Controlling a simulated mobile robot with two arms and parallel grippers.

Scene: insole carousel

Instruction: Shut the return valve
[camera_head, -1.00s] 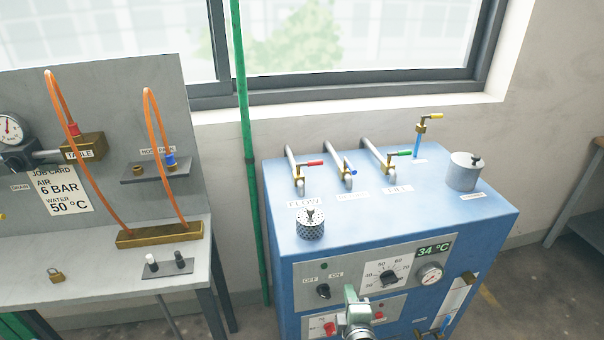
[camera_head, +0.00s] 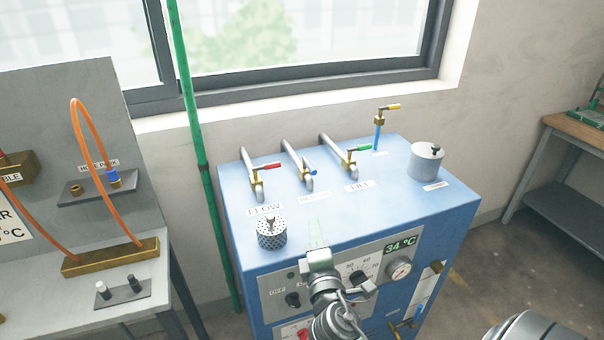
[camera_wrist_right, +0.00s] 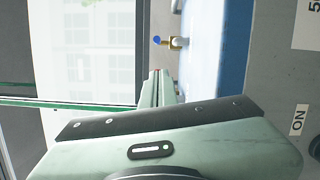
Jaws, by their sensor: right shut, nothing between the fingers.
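The valve with the blue handle (camera_head: 311,172) is the middle one of three pipe valves on top of the blue machine (camera_head: 350,220). The label below it is too faint to read. Its short blue handle (camera_wrist_right: 157,40) and brass body (camera_wrist_right: 178,43) also show in the right wrist view, beyond the fingers. My right gripper (camera_head: 317,236) is over the machine's front edge, in front of this valve and apart from it. Its fingers (camera_wrist_right: 160,86) are shut and empty. My left gripper is not in view.
The red-handled FLOW valve (camera_head: 262,170) stands to the left and the green-handled FILL valve (camera_head: 352,158) to the right, both close by. A perforated cylinder (camera_head: 271,234) sits near the front edge.

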